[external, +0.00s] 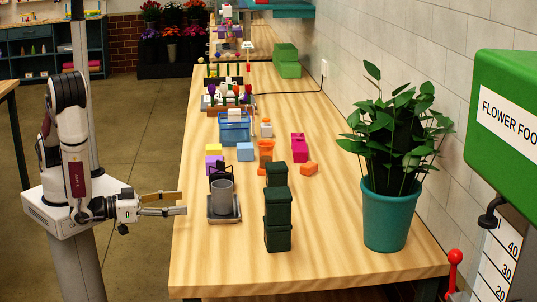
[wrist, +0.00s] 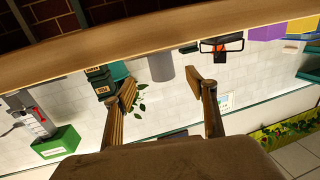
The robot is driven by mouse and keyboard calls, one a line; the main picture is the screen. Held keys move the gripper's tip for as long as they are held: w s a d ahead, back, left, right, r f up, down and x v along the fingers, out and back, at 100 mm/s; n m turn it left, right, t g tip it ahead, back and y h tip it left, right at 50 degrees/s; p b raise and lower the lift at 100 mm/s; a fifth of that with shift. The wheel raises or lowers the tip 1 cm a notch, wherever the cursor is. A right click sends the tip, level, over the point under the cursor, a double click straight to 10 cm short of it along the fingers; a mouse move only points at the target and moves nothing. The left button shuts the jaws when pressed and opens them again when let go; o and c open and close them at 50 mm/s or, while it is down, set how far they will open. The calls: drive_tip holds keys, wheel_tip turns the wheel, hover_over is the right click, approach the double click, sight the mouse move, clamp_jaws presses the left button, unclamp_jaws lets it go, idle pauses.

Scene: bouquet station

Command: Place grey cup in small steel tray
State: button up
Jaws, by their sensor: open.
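The grey cup (external: 222,196) stands upright near the left table edge, within the outline of the small steel tray (external: 223,220), and appears to rest on it. In the wrist view the cup (wrist: 160,67) shows upside down, beyond and between my fingertips. The tray cannot be made out there. My gripper (external: 184,203) is open and empty, left of the cup and tray, with a gap to both. Its two spread fingers also show in the wrist view (wrist: 162,83).
Dark green bins (external: 277,215) stand right of the tray. A black frame (external: 218,170) is just behind the cup. Purple, yellow and blue blocks (external: 245,152) and a blue crate (external: 234,127) lie farther back. A potted plant (external: 387,215) stands right. The table front is clear.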

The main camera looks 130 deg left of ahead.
drive_tip(key=shift+w, duration=0.1)
idle(0.5)
drive_tip(key=shift+w+d+f+h, duration=0.2)
drive_tip(key=shift+w+d+h, duration=0.15)
drive_tip(key=shift+w+h, duration=0.35)
drive_tip(key=w+d+h, duration=0.3)
drive_tip(key=h, duration=0.1)
drive_tip(key=shift+w+d+r, duration=0.1)
drive_tip(key=shift+w+d, duration=0.2)
drive_tip(key=shift+w, duration=0.05)
drive_tip(key=s+d+r+m+h, duration=0.3)
drive_tip(key=d+r+m+h, duration=0.15)
drive_tip(key=d+r, duration=0.25)
drive_tip(key=s+d+r+m+h, duration=0.3)
drive_tip(key=d+r+h, duration=0.3)
drive_tip(key=d, duration=0.1)
drive_tip(key=s+a+r+m+g, duration=0.2)
drive_tip(key=s, duration=0.7)
drive_tip(key=s+a+r+m+g+y, duration=0.1)
drive_tip(key=s+a+g, duration=0.1)
drive_tip(key=s, duration=0.8)
drive_tip(key=shift+a+r+m, duration=0.35)
drive_tip(key=shift+a, duration=0.05)
